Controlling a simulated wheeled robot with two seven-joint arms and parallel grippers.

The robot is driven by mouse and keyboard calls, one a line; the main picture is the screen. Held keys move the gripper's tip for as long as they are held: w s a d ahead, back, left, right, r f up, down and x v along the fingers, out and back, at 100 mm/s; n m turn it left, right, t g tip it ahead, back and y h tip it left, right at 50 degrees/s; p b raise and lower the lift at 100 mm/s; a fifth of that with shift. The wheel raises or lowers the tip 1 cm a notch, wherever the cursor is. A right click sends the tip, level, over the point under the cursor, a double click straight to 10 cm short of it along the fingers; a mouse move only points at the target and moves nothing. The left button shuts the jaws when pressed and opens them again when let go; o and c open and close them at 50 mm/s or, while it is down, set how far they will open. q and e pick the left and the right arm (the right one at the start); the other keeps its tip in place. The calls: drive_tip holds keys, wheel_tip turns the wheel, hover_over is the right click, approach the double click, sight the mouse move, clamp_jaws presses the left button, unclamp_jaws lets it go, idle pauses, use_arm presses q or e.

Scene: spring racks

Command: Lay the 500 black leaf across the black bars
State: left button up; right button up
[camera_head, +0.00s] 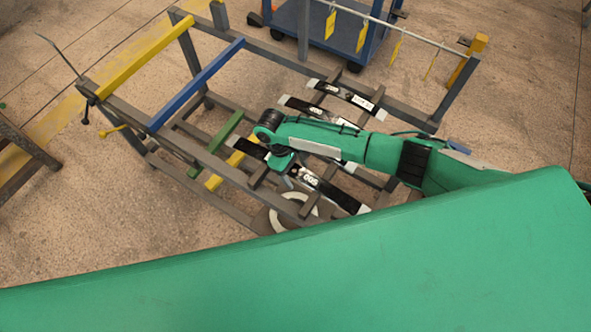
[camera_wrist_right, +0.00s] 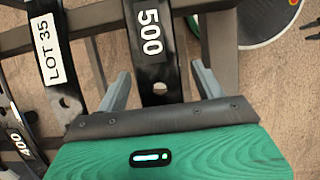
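The 500 black leaf (camera_head: 333,192) is a long dark strip with a white 500 label, lying on the lower part of the rack across dark bars (camera_head: 311,203). In the right wrist view the 500 leaf (camera_wrist_right: 150,65) runs between the fingers of my right gripper (camera_wrist_right: 160,75), which are apart, with a gap on either side. In the head view my right gripper (camera_head: 288,180) is over the middle of this leaf, partly hidden by its own arm. I cannot tell which dark bars are the named black bars. My left gripper is not in view.
A LOT 35 leaf (camera_wrist_right: 58,75) and a 400 leaf (camera_wrist_right: 22,145) lie beside it. More leaves (camera_head: 350,96) lie farther back. The rack has yellow (camera_head: 140,57), blue (camera_head: 198,83) and green (camera_head: 216,143) bars. A blue cart (camera_head: 345,35) stands behind.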

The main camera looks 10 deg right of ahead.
drive_tip(key=shift+s+f, duration=0.1)
drive_tip(key=b+v, duration=0.1)
drive_tip(key=v, duration=1.3)
drive_tip(key=shift+b, duration=0.4)
drive_tip(key=shift+d, duration=0.1)
